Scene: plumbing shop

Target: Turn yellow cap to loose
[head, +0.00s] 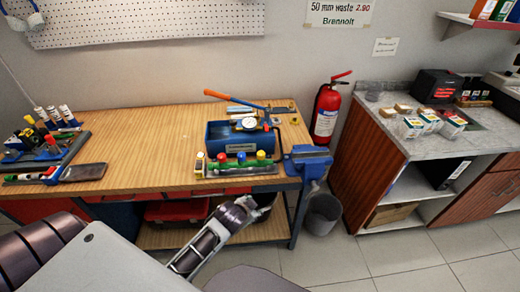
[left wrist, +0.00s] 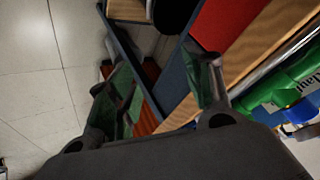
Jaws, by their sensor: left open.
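My left gripper (head: 262,206) is in front of the bench edge, below and apart from the manifold. In the left wrist view its two fingers (left wrist: 165,85) are spread with nothing between them. Part of the green manifold (left wrist: 298,78) with a blue part (left wrist: 286,97) shows at the right edge there; the yellow cap is not visible in that view. My right gripper is out of view.
A blue pump box (head: 225,138) with a gauge and orange lever stands behind the manifold. A blue vise (head: 307,160) is at the bench's right corner. A tray of tools (head: 62,160) lies at the left. The bench top (head: 145,145) between is mostly clear.

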